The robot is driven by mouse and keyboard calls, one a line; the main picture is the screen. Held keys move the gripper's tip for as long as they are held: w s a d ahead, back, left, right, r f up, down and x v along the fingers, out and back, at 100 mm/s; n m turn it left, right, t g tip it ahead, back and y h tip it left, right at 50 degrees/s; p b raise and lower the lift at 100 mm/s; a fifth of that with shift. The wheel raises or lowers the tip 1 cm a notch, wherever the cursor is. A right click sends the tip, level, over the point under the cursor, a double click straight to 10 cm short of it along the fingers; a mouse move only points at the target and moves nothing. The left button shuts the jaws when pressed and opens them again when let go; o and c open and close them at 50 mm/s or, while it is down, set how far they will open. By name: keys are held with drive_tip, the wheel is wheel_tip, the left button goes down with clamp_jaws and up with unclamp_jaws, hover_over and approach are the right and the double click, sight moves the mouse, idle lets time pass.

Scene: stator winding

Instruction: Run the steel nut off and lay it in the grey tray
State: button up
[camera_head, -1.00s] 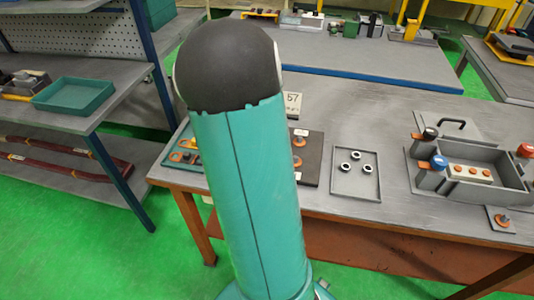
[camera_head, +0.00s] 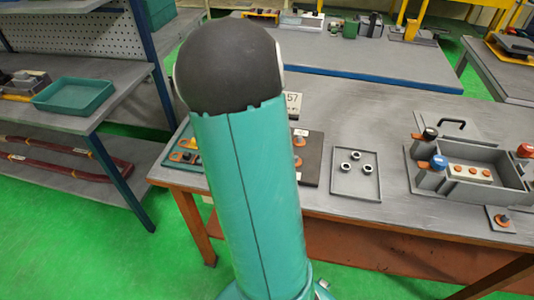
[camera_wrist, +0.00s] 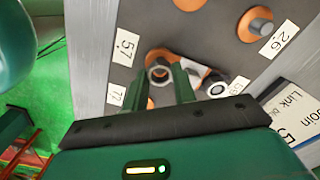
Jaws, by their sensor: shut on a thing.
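In the wrist view my gripper (camera_wrist: 160,78) is closed around a steel nut (camera_wrist: 159,73), one green finger on each side. Behind the nut is a copper-coloured round terminal on the dark board (camera_wrist: 200,25); I cannot tell whether the nut is still on its thread. A second nut (camera_wrist: 216,88) sits on the board to the right. In the head view the grey tray (camera_head: 355,188) lies on the bench right of the dark board (camera_head: 313,165) and holds three nuts (camera_head: 355,155). My arm hides the gripper and much of the board there.
Labels such as 57 (camera_wrist: 125,47) and 26 (camera_wrist: 278,40) stand beside the copper terminals. A grey box (camera_head: 485,190) with posts capped blue, red and black stands on the bench at right. Bare bench lies between tray and box.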

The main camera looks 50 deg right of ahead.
drive_tip(key=shift+r, duration=2.95)
